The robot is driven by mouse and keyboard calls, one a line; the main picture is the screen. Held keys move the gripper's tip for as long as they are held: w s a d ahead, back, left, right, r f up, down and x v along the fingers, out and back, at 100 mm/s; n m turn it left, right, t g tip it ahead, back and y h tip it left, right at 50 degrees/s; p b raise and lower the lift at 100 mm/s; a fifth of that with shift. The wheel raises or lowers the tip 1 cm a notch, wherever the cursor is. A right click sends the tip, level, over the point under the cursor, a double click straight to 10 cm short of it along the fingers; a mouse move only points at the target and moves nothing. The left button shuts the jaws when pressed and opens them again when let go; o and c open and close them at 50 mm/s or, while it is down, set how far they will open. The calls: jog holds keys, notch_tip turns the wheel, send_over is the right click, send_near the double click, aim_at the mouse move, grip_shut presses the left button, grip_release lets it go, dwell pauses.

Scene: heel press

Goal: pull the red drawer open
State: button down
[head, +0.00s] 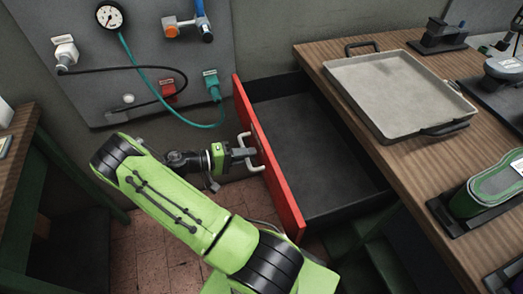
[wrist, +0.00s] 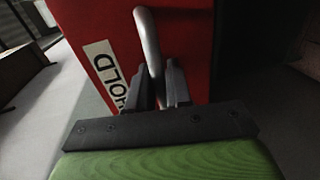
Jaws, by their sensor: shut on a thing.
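The red drawer (head: 268,160) stands far out from the wooden bench, and its dark, empty inside shows in the head view. Its pale bar handle (head: 256,167) sits on the red front. My gripper (head: 248,153) is at the handle, on the outer side of the drawer front. In the wrist view, my gripper's dark fingers (wrist: 164,88) are shut around the metal handle (wrist: 149,42). The red front (wrist: 190,40) fills the middle there, with a white label (wrist: 104,68) partly reading "HOLD". The fingers hide the handle's lower part.
The wooden bench top (head: 335,55) at right carries a grey tray (head: 400,90) with dark handles and a green shoe-shaped piece (head: 495,187). A wall panel (head: 150,50) with a gauge, hoses and plugs is behind. A green-framed table (head: 50,170) stands at left. Tiled floor shows between.

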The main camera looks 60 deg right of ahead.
jog(key=shift+f+v, duration=0.25)
jog(key=shift+v, duration=0.95)
jog(key=c, duration=1.2)
grip_release()
jog(key=p+v, duration=0.3)
jog(key=v, duration=1.2)
jog(key=shift+w+a, duration=0.25)
jog(key=shift+w, duration=0.1)
